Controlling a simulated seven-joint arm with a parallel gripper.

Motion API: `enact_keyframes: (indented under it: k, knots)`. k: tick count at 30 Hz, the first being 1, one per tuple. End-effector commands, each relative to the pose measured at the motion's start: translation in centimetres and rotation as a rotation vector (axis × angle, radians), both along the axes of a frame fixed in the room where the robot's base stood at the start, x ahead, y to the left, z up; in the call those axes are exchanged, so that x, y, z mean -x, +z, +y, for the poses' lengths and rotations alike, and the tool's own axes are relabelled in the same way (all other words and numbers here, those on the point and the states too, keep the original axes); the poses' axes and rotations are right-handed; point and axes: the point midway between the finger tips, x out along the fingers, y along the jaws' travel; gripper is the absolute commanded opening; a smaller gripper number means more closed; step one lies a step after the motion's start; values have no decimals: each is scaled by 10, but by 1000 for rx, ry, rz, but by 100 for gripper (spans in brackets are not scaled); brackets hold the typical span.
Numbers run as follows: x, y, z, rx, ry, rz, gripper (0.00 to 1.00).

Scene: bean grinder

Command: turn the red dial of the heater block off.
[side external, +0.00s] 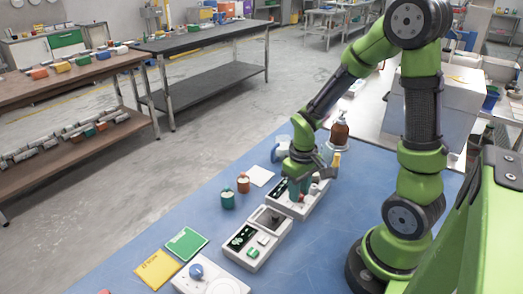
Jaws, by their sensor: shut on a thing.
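My gripper (299,192) points down over the far white block (292,212), which stands at the back of the row of white units on the blue table. The gripper is shut on what appears to be the red dial at the top of this block. The fingers hide nearly all of the dial, so its angle and its off mark cannot be read. The dark panel on the block's left part shows beside the fingers.
A middle white unit (250,252) with a green button and a front unit with a blue dial (196,271) stand nearer. A brown bottle (339,130) stands behind. Green and yellow cards lie front left.

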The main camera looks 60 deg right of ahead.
Motion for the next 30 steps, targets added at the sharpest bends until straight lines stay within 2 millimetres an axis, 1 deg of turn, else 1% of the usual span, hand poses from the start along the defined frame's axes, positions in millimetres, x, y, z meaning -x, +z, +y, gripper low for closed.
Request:
enact_keyframes:
  k: [6, 20, 21, 25, 30]
  knots:
    - [-1, 0, 0, 1, 54, -4, 1]
    - [-1, 0, 0, 2, 67, -4, 1]
    - [-1, 0, 0, 2, 67, -4, 37]
    - [-1, 0, 0, 2, 66, -3, 57]
    - [-1, 0, 0, 0, 64, -2, 57]
